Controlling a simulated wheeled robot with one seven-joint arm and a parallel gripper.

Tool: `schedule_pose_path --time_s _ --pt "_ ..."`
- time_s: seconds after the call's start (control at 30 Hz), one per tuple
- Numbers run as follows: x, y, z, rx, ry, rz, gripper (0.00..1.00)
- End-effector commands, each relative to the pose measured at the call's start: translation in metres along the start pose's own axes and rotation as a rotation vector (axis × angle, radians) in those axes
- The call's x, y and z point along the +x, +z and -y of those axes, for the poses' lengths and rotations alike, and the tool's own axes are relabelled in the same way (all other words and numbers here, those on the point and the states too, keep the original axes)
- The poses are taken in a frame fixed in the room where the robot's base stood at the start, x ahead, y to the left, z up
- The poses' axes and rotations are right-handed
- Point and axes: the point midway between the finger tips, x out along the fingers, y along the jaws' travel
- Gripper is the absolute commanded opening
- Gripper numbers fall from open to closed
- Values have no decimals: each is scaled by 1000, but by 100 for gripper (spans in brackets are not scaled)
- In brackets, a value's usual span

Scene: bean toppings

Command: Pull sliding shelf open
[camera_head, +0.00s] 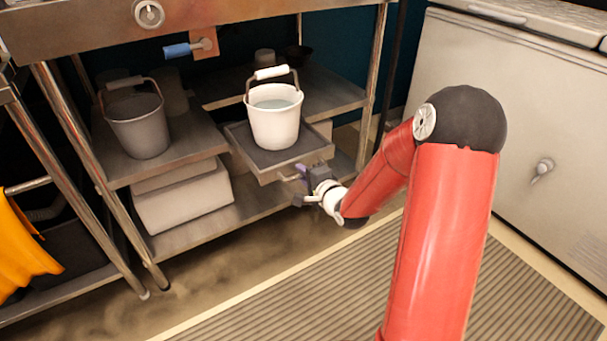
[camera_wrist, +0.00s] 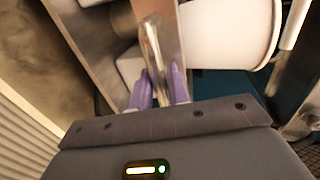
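The sliding shelf (camera_head: 262,172) stands out a little past the front of the rack under the counter, with a white bucket (camera_head: 274,122) on it. My gripper (camera_head: 303,172) is at the shelf's front, at its handle. In the wrist view the purple fingers (camera_wrist: 160,88) lie on both sides of the metal handle bar (camera_wrist: 151,48), and the gap between them is about the bar's width. They look shut on it. The white bucket shows sideways in the wrist view (camera_wrist: 228,32). The far part of the shelf is hidden by the bucket.
A grey bucket (camera_head: 139,124) stands on the left rack shelf, above a white box (camera_head: 184,200). Metal rack legs rise on both sides. A chest freezer (camera_head: 510,110) stands at right. The floor with a ribbed mat (camera_head: 330,285) before the rack is clear.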

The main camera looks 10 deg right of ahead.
Motion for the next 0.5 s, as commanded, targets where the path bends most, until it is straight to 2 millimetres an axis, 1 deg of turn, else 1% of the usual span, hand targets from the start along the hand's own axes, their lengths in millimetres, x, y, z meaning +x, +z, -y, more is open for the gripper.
schedule_pose_path --time_s 0.03,0.1,0.37,0.5 --pt "0 0 0 0 0 0 25" --pt "0 0 0 0 0 0 32" --pt "0 0 0 0 -1 0 32" --pt "-12 -1 1 -1 -1 -2 32"
